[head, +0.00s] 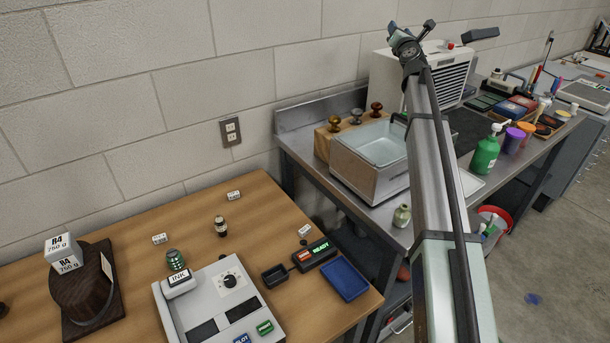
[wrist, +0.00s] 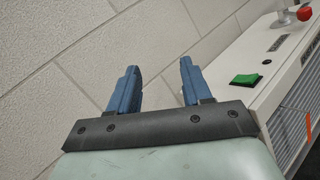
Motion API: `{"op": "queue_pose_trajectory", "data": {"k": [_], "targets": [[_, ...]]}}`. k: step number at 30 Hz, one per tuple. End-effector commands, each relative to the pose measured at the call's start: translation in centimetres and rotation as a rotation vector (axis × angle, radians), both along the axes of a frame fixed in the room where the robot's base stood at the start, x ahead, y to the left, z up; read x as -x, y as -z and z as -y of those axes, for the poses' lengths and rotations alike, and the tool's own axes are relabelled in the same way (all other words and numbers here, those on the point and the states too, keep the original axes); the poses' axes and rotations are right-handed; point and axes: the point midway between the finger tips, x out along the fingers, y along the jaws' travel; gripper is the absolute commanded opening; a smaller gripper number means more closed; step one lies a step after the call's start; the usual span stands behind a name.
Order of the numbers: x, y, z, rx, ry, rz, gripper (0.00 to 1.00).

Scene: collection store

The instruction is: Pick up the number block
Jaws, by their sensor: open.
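Several small white pieces with dark print lie on the wooden table in the head view: a left piece (head: 160,239), a back piece (head: 233,195) and a right piece (head: 304,230). Their print is too small to read, so I cannot tell which, if any, is the number block. My gripper (head: 411,27) is raised high at the upper right, far from these pieces, near the white louvred machine. In the wrist view, my gripper (wrist: 158,68) has its two blue fingers apart, with only the wall between them.
A metal bench (head: 305,148) with a basin stands to the right. The white machine (wrist: 270,50) is beside my gripper.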

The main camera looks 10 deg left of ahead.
Motion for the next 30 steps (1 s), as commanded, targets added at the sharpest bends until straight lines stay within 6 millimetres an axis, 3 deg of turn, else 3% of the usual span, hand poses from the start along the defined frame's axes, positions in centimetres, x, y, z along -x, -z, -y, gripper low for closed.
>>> {"op": "queue_pose_trajectory", "data": {"k": [1,8,17,23,26,30], "targets": [[0.4,-0.3,-2.0,-0.044,-0.035,-0.007,0.49],[2.3,-0.4,-9.3,-0.136,-0.177,-0.057,0.49],[6.7,3.5,-18.5,0.122,-0.353,-0.130,0.49],[10.8,8.7,-23.3,0.483,-0.475,-0.158,0.49],[13.9,12.5,-25.6,0.734,-0.565,-0.163,0.49],[19.5,19.0,-28.0,1.149,-0.741,-0.155,0.49]]}}
